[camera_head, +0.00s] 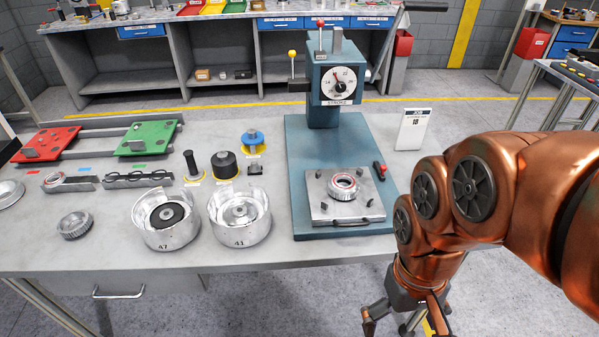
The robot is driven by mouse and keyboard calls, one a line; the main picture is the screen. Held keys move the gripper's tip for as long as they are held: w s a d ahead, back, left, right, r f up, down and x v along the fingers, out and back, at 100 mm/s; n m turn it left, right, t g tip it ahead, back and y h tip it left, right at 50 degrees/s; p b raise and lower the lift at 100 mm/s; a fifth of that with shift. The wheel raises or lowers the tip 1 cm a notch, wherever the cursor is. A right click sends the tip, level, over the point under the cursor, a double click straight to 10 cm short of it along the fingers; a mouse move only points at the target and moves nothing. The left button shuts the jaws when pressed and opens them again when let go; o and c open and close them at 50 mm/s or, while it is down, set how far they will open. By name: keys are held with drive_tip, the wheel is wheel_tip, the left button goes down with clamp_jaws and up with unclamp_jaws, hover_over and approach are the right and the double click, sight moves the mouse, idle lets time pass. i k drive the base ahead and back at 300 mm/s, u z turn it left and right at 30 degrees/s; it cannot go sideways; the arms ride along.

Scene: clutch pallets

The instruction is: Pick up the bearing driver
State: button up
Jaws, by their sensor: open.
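Three tools stand in a row on yellow-edged round spots on the grey bench: a slim black-handled tool (191,164), a squat black cylinder (224,165) and a blue knobbed piece (252,140). The slim black-handled one looks most like the bearing driver, but their labels are too small to read. My gripper (405,322) is open and empty at the bottom right, beyond the bench's front edge. It points down, well to the right of these tools. Its lower end is partly cut off by the frame.
Two silver drums (240,233) (166,238) stand in front of the tools. A teal press (334,85) with a metal fixture plate (322,208) stands to their right. Red (47,144) and green (146,138) pallets lie at the left. A white sign (412,130) stands at the right.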

sight(193, 173)
drive_tip(key=u, duration=0.35)
drive_tip(key=k, duration=0.4)
drive_tip(key=u, duration=1.3)
drive_tip(key=i, duration=1.15)
drive_tip(key=z, duration=0.3)
